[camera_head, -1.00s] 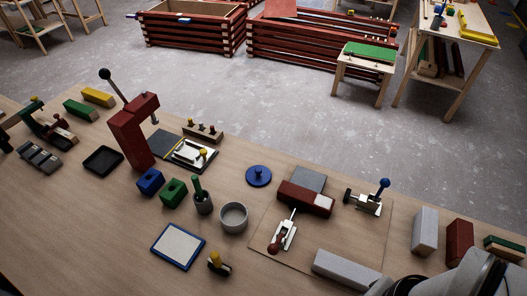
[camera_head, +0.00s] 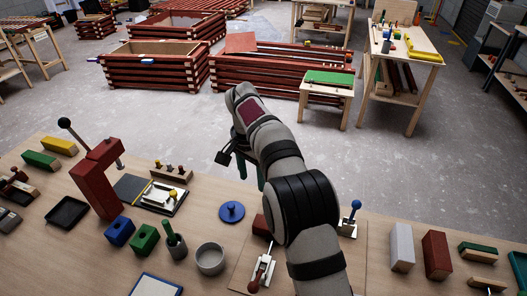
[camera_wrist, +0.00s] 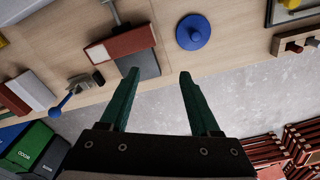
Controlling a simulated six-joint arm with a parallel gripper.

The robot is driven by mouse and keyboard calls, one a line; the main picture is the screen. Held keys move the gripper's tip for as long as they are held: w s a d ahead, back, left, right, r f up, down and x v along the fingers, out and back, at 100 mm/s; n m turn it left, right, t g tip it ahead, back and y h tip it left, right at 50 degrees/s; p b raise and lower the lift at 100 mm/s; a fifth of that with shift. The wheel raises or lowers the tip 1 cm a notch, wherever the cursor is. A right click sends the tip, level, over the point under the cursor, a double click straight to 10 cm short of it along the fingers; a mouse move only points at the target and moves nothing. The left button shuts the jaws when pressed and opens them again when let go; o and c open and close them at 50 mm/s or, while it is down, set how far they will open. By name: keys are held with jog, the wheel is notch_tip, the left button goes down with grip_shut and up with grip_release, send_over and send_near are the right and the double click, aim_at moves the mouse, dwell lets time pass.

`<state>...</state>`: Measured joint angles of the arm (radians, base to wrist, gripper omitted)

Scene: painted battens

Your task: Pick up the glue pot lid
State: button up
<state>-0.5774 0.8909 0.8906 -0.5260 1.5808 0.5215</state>
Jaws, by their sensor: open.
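The glue pot lid, which I take to be the blue round disc with a small knob (camera_head: 231,213), lies flat on the wooden bench near its far edge. It also shows at the top of the wrist view (camera_wrist: 193,33). A grey open pot (camera_head: 209,262) stands nearer on the bench. My gripper (camera_head: 251,172) hangs above and beyond the lid, apart from it. In the wrist view its two green fingers (camera_wrist: 159,74) are spread and empty, with the lid ahead and slightly right of them.
A red block (camera_head: 262,226) is right of the lid, partly hidden by my arm. A toggle clamp (camera_head: 262,272) lies nearer. Blue (camera_head: 119,231) and green (camera_head: 144,239) blocks and a red press (camera_head: 97,180) stand left. The bench around the lid is clear.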

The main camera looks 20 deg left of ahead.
send_over(231, 206)
jog(key=f, duration=0.5)
jog(key=s+f, duration=0.1)
jog(key=f, duration=0.2)
jog(key=shift+a, duration=0.2)
jog(key=f, duration=0.4)
jog(key=w+f, duration=0.1)
jog(key=f, duration=0.2)
jog(key=shift+d+f, duration=0.1)
jog(key=shift+d, duration=0.05)
grip_shut()
